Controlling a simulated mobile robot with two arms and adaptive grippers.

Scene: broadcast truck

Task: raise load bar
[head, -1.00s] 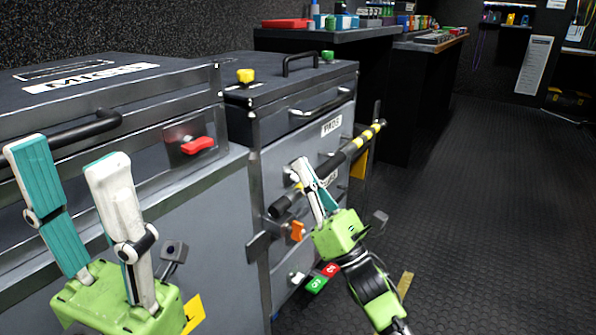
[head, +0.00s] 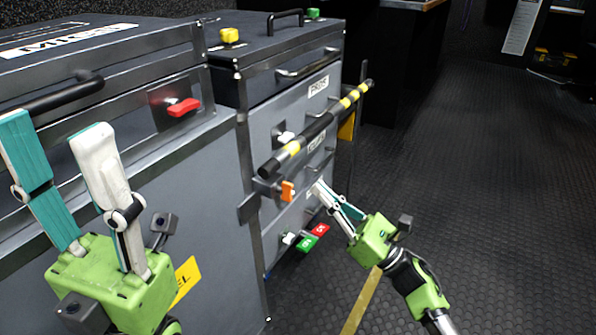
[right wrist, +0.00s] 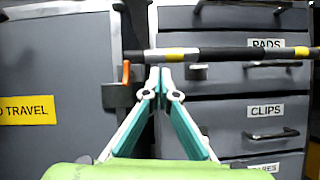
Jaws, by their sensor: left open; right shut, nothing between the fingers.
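The load bar (head: 320,128), black with yellow bands, lies across the front of the drawer cabinet. In the right wrist view the bar (right wrist: 225,54) runs nearly level across the "PADS" drawer. An orange latch (head: 288,191) sits just below its near end; this latch (right wrist: 126,71) also shows left of my fingers. My right gripper (head: 320,187) is shut and empty. Its tips are in front of the cabinet, below the bar in the head view; touching is unclear. In the right wrist view its tips (right wrist: 158,72) meet just under the bar. My left gripper (head: 52,133) is open and empty before the left case.
The left grey case (head: 170,200) has a red latch (head: 183,107) and a black handle. The drawer cabinet (head: 262,120) has a yellow knob (head: 229,35) on top. Red and green tags (head: 307,243) hang low. The dark floor (head: 480,180) on the right is clear.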

